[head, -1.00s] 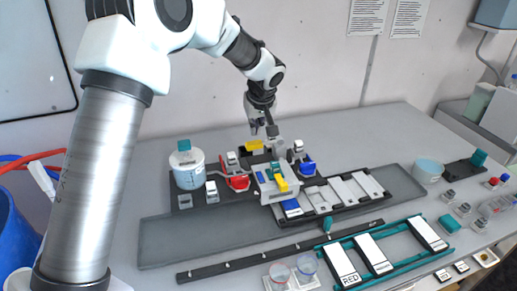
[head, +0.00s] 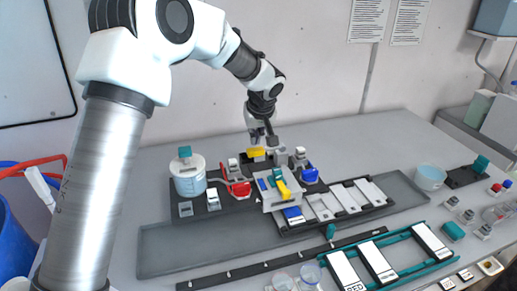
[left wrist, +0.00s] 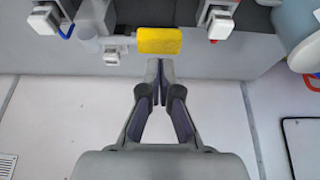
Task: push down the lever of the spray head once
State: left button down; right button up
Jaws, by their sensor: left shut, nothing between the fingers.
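A yellow pad (head: 256,152) on a grey fitting at the back of the dark base looks like the lever of the spray head. In the left wrist view it is a yellow block (left wrist: 160,40) on a light grey arm. My left gripper (head: 263,142) is shut and empty, pointing down just behind and above the pad. In the left wrist view its closed fingertips (left wrist: 159,64) lie close to the pad's edge; I cannot tell whether they touch. My right gripper is not in view.
A red valve handle (head: 239,188), a blue one (head: 310,175) and a block with a yellow lever (head: 282,190) are close by. A teal frame with white plates (head: 376,263) lies in front. The wall is close behind.

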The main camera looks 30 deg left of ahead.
aim_at(256, 150)
pick_arm(q)
jog(key=shift+w+f, duration=0.1)
jog(key=shift+w, duration=0.05)
dwell(0.3)
jog(key=shift+f, duration=0.2)
jog(key=shift+f+b, duration=2)
jog(key=shift+f, duration=0.05)
jog(key=shift+r, duration=0.2)
notch_tip(256, 150, up, 8)
jog(key=p, duration=0.6)
